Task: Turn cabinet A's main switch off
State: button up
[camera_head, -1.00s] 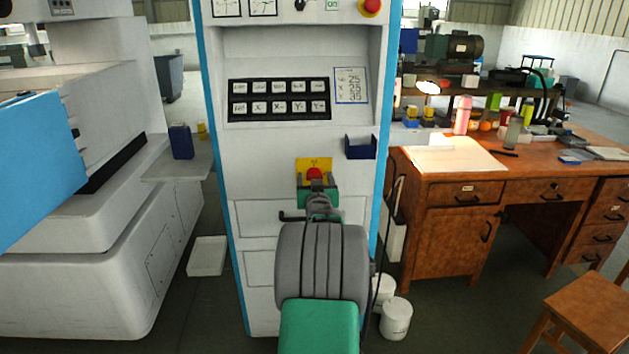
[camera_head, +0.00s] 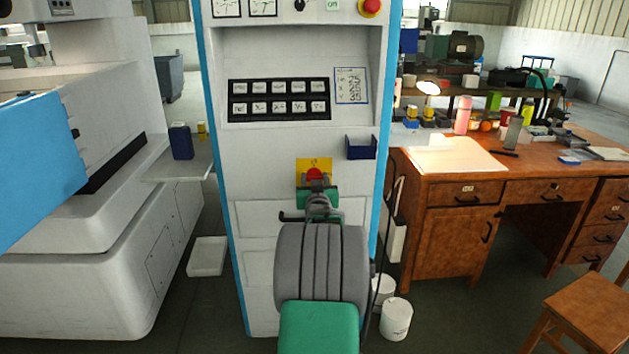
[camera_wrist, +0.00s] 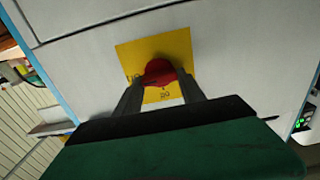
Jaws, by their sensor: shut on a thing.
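Cabinet A is the tall white cabinet (camera_head: 290,150) with blue side edges in the middle of the head view. Its main switch is a red knob (camera_head: 314,174) on a yellow plate (camera_head: 314,163). In the wrist view the red knob (camera_wrist: 159,72) sits between the dark fingers of my gripper (camera_wrist: 161,84), which are shut on it. The yellow plate (camera_wrist: 178,48) lies behind, with partly hidden lettering. The lower part of the knob is hidden, and I cannot tell its exact turn angle.
A red button (camera_head: 370,7) and gauges sit at the cabinet's top, above a black key panel (camera_head: 279,100). A dark blue holder (camera_head: 361,147) is right of the switch. A wooden desk (camera_head: 450,187) stands right, a white machine (camera_head: 90,270) left.

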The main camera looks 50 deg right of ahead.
jog(key=shift+f+n+b, duration=0.1)
jog(key=shift+n+b, duration=0.3)
jog(key=shift+b, duration=0.3)
jog(key=shift+w+a+n+b, duration=0.1)
jog(key=shift+n+b, duration=4.2)
jog(key=shift+b, duration=0.05)
jog(key=shift+w+a+n+b, duration=0.1)
jog(key=shift+n+b, duration=4.2)
jog(key=shift+b, duration=0.05)
jog(key=shift+d, duration=0.1)
jog(key=o, duration=1.4)
jog(key=shift+f, duration=0.1)
jog(key=shift+c, duration=0.2)
